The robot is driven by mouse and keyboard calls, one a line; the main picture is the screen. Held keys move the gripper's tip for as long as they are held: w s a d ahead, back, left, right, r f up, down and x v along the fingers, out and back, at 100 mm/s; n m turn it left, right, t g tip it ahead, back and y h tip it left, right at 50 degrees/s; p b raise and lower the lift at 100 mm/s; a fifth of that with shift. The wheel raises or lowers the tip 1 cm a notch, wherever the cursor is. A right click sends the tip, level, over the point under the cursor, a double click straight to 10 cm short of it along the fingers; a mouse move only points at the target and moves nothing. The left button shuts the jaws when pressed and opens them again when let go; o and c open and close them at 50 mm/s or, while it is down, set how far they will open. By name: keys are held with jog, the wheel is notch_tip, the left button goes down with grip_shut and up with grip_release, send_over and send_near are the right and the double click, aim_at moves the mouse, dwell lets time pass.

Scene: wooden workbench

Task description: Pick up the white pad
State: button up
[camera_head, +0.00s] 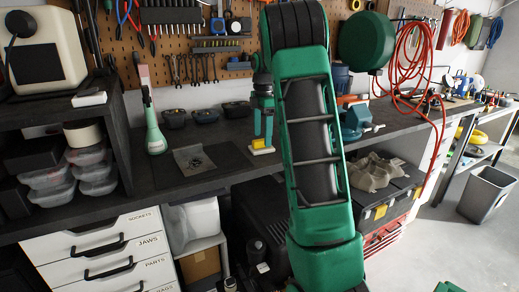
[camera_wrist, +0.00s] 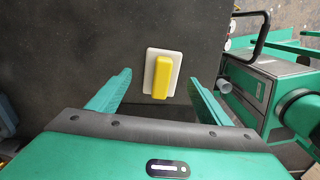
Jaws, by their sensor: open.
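The white pad (camera_wrist: 147,72) lies flat on the dark bench top, with a yellow block (camera_wrist: 162,77) on its upper side. In the head view the white pad (camera_head: 263,151) is small and sits just below my gripper (camera_head: 263,137), with the yellow block (camera_head: 258,143) partly hidden by the fingers. In the wrist view my gripper (camera_wrist: 160,84) is open, with one green finger on each side of the pad and gaps between them. It holds nothing. Whether the fingertips are level with the pad is unclear.
In the head view, black trays (camera_head: 190,116) stand behind, a green-and-white bottle (camera_head: 154,130) stands left, and a blue vise (camera_head: 355,120) right. Left of the pad lies a dark mat (camera_head: 190,180).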

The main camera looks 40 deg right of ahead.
aim_at(262, 139)
jog(key=shift+s+f, duration=0.1)
jog(key=shift+f, duration=1.45)
jog(key=c, duration=1.1)
jog(key=shift+c, duration=0.2)
jog(key=shift+r, duration=0.15)
jog(key=shift+r, duration=0.25)
jog(key=r, duration=0.3)
jog(key=shift+a+r, duration=0.25)
jog(key=shift+r, duration=0.15)
jog(key=w+a+r, duration=0.1)
jog(key=a+r, duration=0.5)
jog(key=a, duration=0.5)
jog(key=shift+w+r, duration=0.2)
jog(key=shift+w, duration=0.1)
jog(key=shift+a, duration=0.1)
